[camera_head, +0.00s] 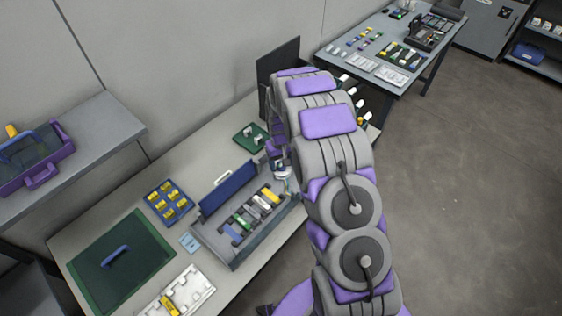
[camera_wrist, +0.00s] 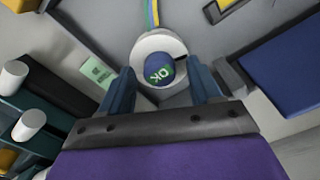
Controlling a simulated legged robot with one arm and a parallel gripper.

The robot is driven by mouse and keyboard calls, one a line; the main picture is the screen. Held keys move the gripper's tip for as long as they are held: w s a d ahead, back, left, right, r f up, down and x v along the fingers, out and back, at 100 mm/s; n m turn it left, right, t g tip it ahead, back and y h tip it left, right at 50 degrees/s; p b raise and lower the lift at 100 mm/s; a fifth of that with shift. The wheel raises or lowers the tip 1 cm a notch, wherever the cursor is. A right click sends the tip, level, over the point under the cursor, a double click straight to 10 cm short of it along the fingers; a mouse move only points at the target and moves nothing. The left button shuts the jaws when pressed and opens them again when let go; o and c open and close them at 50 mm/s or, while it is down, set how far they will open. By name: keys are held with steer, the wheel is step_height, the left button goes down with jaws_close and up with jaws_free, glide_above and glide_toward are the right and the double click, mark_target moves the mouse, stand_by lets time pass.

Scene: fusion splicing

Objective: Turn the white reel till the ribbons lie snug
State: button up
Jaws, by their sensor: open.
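The white reel (camera_wrist: 150,44) shows in the wrist view as a pale ring around a round blue face (camera_wrist: 160,72) with green "OK" letters. Blue, yellow and green ribbons (camera_wrist: 152,14) run from the reel's top to the picture's upper edge. My gripper (camera_wrist: 163,88) is open, with one dark blue finger on each side of the reel. I cannot tell whether the fingers touch it. In the head view my gripper (camera_head: 279,172) is low over the bench at the right end of the grey case, and my arm hides much of that spot.
A grey case (camera_head: 222,241) with a raised blue lid (camera_head: 228,187) lies left of my gripper. White cylinders (camera_wrist: 30,122) stand at left in the wrist view. A dark upright panel (camera_head: 277,62) is behind my arm. A green mat (camera_head: 145,235) covers the bench's left end.

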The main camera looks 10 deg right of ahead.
step_height(320, 180, up, 17)
steer(key=p, duration=0.2)
steer(key=shift+r+p, duration=0.15)
steer(key=shift+p, duration=0.15)
stand_by(0.4)
steer(key=s+r, duration=0.6)
steer(key=s, duration=0.4)
steer(key=s+r, duration=0.7)
steer(key=s, duration=0.4)
steer(key=s+m+g, duration=0.1)
steer(key=s, duration=2)
steer(key=shift+r+m+g, duration=0.3)
steer(key=shift+r+g, duration=0.1)
steer(key=shift+r, duration=0.05)
steer(key=shift+c, duration=0.2)
